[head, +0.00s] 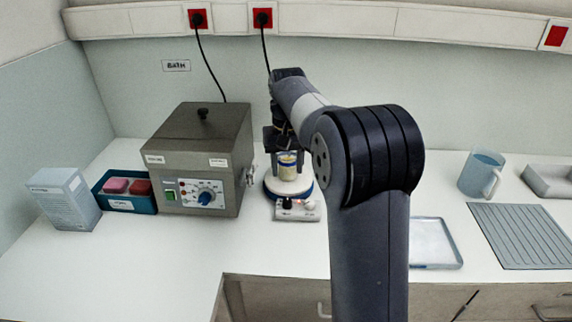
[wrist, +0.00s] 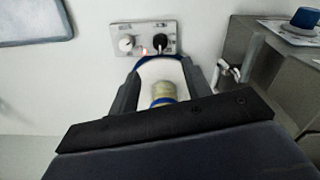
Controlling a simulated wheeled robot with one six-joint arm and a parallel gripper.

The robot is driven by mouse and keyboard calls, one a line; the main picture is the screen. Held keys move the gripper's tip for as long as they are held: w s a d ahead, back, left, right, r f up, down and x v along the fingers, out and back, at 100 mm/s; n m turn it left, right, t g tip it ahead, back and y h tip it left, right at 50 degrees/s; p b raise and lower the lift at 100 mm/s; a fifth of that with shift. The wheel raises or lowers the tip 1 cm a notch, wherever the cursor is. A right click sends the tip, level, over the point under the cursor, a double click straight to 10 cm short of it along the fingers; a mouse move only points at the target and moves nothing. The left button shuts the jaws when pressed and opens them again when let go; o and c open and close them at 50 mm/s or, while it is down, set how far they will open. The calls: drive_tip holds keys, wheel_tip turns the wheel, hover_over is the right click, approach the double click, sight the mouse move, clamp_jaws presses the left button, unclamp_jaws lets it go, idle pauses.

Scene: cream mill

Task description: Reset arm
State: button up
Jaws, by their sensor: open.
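My arm stretches forward over the bench in the head view, and my gripper (head: 287,153) points down above a small round hotplate or stirrer (head: 275,190). A jar with a yellowish band (head: 288,166) stands on its white top. In the wrist view my gripper (wrist: 168,78) is open, with one finger on each side of the jar (wrist: 163,93). I cannot tell whether the fingers touch the jar. The hotplate's front panel (wrist: 145,39) shows two knobs and a small lit red lamp.
A grey bath box (head: 200,155) stands close left of the hotplate, with a blue tray (head: 125,203) and a pale carton (head: 66,200) beyond. A mug (head: 480,174), a white tray (head: 435,243) and a ribbed mat (head: 520,236) lie right. The front left bench is clear.

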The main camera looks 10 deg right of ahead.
sight(287, 200)
drive_tip(key=shift+f, duration=0.15)
wheel_tip(287, 200, down, 11)
drive_tip(key=shift+r, duration=0.1)
drive_tip(key=shift+r+n, duration=0.1)
drive_tip(key=shift+n, duration=0.7)
